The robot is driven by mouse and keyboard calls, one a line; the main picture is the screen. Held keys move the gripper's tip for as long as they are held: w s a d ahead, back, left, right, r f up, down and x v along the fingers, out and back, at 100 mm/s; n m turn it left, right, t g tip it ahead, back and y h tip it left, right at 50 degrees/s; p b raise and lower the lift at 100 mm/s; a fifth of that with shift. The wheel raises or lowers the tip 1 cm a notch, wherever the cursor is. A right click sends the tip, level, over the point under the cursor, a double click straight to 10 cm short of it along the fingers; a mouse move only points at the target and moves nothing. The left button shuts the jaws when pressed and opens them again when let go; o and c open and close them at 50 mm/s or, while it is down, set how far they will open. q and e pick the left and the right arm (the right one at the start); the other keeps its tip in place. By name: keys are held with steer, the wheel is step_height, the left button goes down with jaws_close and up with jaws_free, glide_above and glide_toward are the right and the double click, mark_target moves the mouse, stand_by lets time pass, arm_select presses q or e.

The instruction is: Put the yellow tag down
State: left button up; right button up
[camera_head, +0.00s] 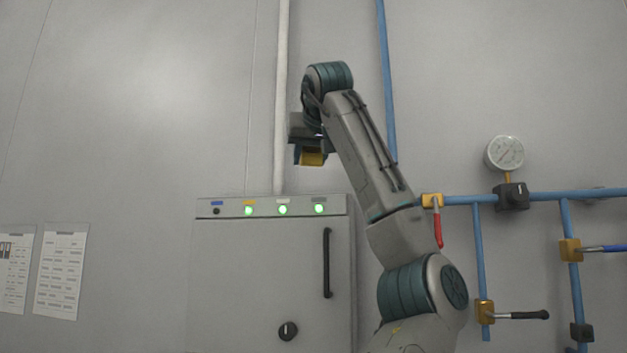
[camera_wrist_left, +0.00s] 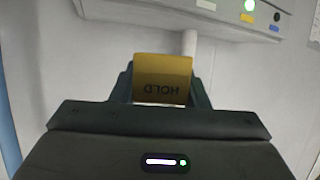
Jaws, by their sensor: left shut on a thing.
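The yellow tag (camera_head: 312,159) is in the jaws of my left gripper (camera_head: 307,148), above the top of the grey cabinet in the head view. In the left wrist view the tag (camera_wrist_left: 163,72) stands between the two dark fingers of my left gripper (camera_wrist_left: 161,94). It bears the word HOLD, upside down in that view. The gripper is shut on the tag. The tag's lower part is partly hidden by the gripper body. My right gripper is not in view.
The grey cabinet (camera_head: 255,270) has several indicators along its top strip, three lit green, plus a black handle (camera_head: 327,262) and a knob (camera_head: 288,331). Blue pipes (camera_head: 480,260) with valves and a gauge (camera_head: 504,153) are at right. A white pipe (camera_head: 281,100) rises behind the cabinet.

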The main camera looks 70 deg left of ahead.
arm_select(q)
steer(key=w+a+p, duration=0.1)
steer(key=a, duration=0.4)
steer(key=w+a+f+p, duration=0.1)
steer(key=a, duration=0.2)
steer(key=shift+w+a+p, duration=0.1)
steer(key=shift+w+p, duration=0.2)
steer(key=shift+w+a+p, duration=0.3)
steer(key=shift+a+p, duration=0.1)
steer(key=shift+a, duration=0.1)
step_height(320, 180, down, 3)
steer(key=shift+a+f, duration=0.25)
steer(key=shift+f, duration=0.15)
steer(key=shift+d+r, duration=0.15)
steer(key=shift+d, duration=0.1)
steer(key=shift+d+f, duration=0.1)
steer(key=shift+f, duration=0.15)
steer(key=o, duration=0.7)
steer(key=shift+o, duration=1.3)
steer(key=shift+a, duration=0.2)
